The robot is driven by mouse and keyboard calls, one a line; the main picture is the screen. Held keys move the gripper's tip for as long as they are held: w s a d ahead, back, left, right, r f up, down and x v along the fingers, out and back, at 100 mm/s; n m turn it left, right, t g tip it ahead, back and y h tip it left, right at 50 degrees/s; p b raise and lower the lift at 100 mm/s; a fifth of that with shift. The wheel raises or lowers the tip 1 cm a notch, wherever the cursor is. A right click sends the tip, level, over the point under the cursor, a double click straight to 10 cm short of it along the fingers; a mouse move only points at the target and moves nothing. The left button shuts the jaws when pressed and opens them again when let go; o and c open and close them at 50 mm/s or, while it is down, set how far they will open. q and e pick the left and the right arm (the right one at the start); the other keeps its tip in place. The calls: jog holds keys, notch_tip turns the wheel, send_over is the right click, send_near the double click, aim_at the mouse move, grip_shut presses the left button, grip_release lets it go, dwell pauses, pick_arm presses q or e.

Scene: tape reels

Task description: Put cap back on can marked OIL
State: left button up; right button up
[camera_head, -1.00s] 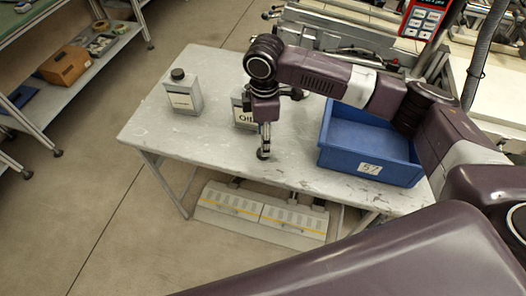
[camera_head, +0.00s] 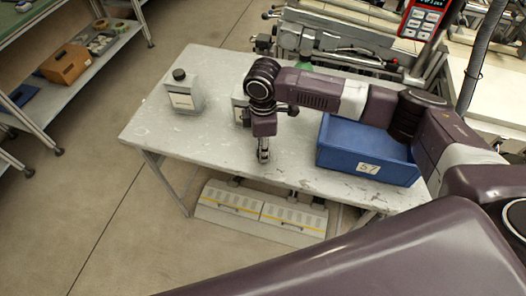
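A grey can (camera_head: 241,108) stands on the table, mostly hidden behind my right arm's wrist; its label cannot be read now, though the earlier frame shows "OI" on it. Its top is covered, so I cannot tell whether a cap is on it. Another grey can (camera_head: 185,96) with a black cap (camera_head: 179,74) and a pale label stands to the left. My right gripper (camera_head: 264,155) points down over the table, in front of the half-hidden can. Its fingers are seen too small to tell whether they are open or hold anything. No loose cap is visible. My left gripper is out of view.
A blue bin (camera_head: 366,170) marked 57 stands on the table's right side. The grey table (camera_head: 200,148) is bare at its front left. A shelf at far left holds a brown box (camera_head: 66,64). Machinery stands behind the table.

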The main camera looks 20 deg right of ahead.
pick_arm(q)
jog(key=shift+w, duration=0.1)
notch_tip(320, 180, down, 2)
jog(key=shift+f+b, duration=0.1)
jog(key=shift+b, duration=1)
pick_arm(e)
notch_tip(320, 180, up, 20)
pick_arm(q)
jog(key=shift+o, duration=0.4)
